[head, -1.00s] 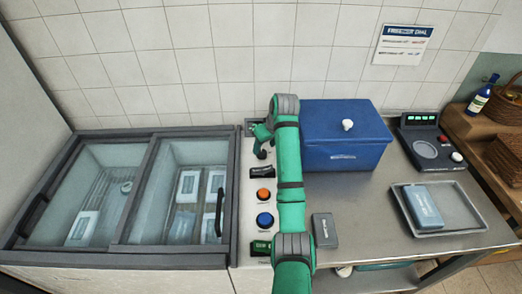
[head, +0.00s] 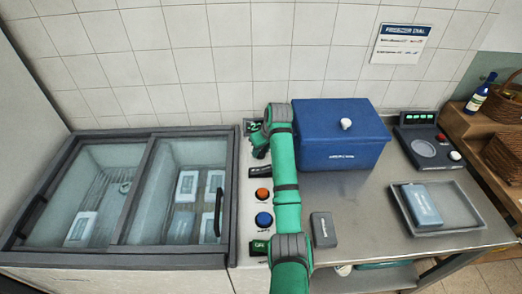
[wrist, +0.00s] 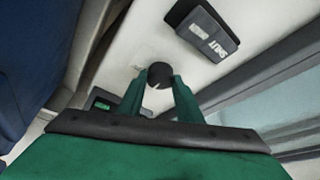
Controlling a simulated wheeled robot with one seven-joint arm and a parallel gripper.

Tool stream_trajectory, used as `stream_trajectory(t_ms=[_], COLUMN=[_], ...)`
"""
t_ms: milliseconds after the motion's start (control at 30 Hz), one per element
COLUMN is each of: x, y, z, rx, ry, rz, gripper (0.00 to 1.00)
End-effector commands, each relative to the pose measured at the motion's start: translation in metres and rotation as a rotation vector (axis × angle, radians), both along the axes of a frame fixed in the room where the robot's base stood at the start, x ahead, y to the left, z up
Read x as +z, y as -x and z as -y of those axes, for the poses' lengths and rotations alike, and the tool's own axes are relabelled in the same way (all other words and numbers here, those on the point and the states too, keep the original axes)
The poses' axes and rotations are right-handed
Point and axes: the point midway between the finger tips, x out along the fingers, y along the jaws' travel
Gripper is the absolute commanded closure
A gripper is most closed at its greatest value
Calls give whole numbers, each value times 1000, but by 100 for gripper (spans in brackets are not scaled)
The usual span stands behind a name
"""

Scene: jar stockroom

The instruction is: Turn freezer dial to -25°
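The freezer dial (wrist: 159,74) is a small round black knob on the pale control panel. It sits between the two fingertips of my gripper (wrist: 159,80) in the wrist view, with a finger against each side. In the head view my gripper (head: 259,148) is at the back of the panel and hides the dial. A small display (head: 252,127) with green digits is just behind the gripper; it is partly covered and I cannot read the full number. Its green edge also shows in the wrist view (wrist: 103,101).
A black switch block (wrist: 207,31) is near the dial. An orange button (head: 262,194) and a blue button (head: 264,219) are farther forward on the panel (head: 245,195). The glass-lidded freezer (head: 125,258) is left; a blue box (head: 340,150) stands close on the right.

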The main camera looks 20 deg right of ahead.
Motion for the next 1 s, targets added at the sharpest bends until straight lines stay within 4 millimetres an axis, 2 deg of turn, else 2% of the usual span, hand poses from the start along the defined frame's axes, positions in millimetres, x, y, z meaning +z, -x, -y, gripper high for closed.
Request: stream_trajectory(t_ms=[267,433,1000], x=[0,0,0], y=[0,0,-1], z=[0,-2,-6], rx=[-43,-131,-648], ry=[1,0,1], rz=[0,1,0], gripper=[90,90,90])
